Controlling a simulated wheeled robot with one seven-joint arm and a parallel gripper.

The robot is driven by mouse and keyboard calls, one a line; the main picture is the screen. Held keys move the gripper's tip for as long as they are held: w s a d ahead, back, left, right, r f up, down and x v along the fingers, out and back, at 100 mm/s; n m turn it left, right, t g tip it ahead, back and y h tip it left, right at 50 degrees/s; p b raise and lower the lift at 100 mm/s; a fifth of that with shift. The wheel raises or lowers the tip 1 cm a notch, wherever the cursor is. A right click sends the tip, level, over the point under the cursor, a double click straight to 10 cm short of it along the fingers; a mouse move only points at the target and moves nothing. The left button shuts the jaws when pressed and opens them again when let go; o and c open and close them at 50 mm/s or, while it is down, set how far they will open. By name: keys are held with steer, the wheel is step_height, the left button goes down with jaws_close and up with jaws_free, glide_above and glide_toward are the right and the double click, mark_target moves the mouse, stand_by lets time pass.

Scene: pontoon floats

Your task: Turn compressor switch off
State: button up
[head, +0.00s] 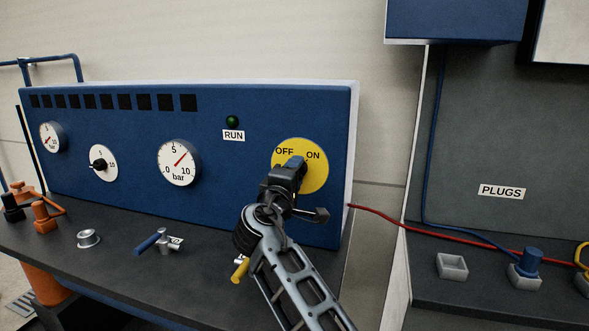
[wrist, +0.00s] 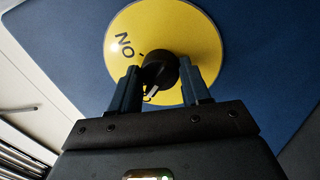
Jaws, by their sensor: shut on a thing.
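The compressor switch is a yellow round plate (head: 316,180) marked OFF at upper left and ON at upper right, on the blue panel's right side. It also shows in the wrist view (wrist: 187,27), where ON is upside down at left and OFF is hidden. Its black knob (wrist: 160,68) sits between the fingers of my gripper (wrist: 161,88), which is shut on it. In the head view my gripper (head: 290,165) covers the knob. A pale mark shows low on the knob in the wrist view; I cannot tell exactly which setting it points to.
A green lamp (head: 232,120) sits above the RUN label. Dial gauges (head: 178,163) fill the panel's left. A blue-handled valve (head: 150,242) and a grey ring (head: 88,239) stand on the dark bench. A red hose (head: 395,218) runs right toward the plugs (head: 528,262).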

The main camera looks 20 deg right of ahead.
steer(key=shift+a+f+n, duration=0.2)
steer(key=shift+a+n, duration=0.05)
steer(key=shift+n, duration=0.35)
steer(key=o, duration=0.8)
steer(key=shift+w, duration=0.1)
steer(key=shift+o, duration=1.2)
steer(key=shift+d+r, duration=0.1)
steer(key=b+v, duration=0.1)
steer(key=v, duration=0.6)
steer(key=shift+s+a, duration=0.25)
steer(key=shift+s, duration=0.15)
